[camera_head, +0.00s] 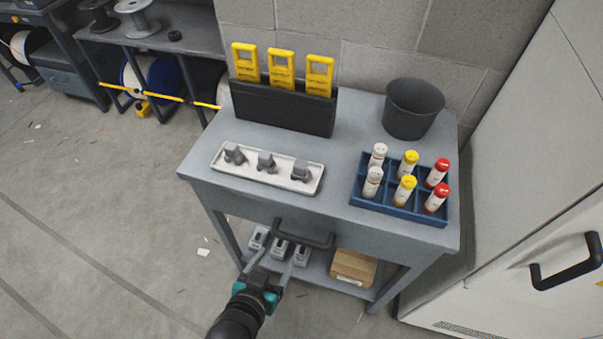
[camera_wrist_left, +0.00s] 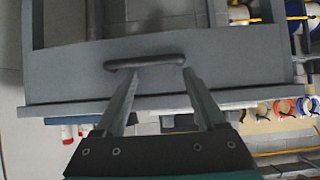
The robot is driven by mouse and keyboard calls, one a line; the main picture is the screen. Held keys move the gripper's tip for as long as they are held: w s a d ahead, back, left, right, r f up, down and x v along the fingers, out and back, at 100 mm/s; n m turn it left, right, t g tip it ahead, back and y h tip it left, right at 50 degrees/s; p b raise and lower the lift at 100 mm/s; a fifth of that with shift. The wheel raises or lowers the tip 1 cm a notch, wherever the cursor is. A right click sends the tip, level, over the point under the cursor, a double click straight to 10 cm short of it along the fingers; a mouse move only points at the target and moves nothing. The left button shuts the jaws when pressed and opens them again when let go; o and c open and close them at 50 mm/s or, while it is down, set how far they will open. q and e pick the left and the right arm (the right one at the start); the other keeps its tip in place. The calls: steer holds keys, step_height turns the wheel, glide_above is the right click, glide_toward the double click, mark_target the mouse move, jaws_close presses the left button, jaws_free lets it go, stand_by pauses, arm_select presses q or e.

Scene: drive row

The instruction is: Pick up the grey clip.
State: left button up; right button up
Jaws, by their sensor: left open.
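Three small grey clips stand in a row on a white tray on the table top in the head view: the left clip (camera_head: 234,154), the middle clip (camera_head: 266,161) and the right clip (camera_head: 301,172). The white tray (camera_head: 240,175) lies near the table's front left. My left gripper (camera_head: 272,264) is open and empty, low in front of the table and below the tray, apart from the clips. In the left wrist view its two fingers (camera_wrist_left: 163,78) spread towards a dark handle (camera_wrist_left: 145,62); whether they touch it I cannot tell. My right gripper is not in view.
The grey table (camera_head: 340,200) carries a black rack (camera_head: 285,108) of yellow tags, a dark bucket (camera_head: 413,108) and a blue crate (camera_head: 400,212) of capped bottles. A cardboard box (camera_head: 354,267) and several grey devices sit on the lower shelf. A white cabinet (camera_head: 530,230) stands at right.

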arm_select(q)
step_height(320, 180, up, 13)
steer(key=w+d+t, duration=0.1)
steer(key=w+t, duration=0.2)
steer(key=h, duration=0.1)
glide_toward(299, 170)
steer(key=x, duration=0.4)
steer(key=shift+d+f+b, duration=0.25)
steer(key=shift+f+b, duration=0.05)
steer(key=shift+b, duration=0.1)
steer(key=shift+w+d+f, duration=0.1)
steer(key=shift+w, duration=0.45)
steer(key=shift+b+x, duration=0.55)
steer(key=shift+x, duration=1.65)
steer(key=shift+c, duration=0.2)
jaws_close()
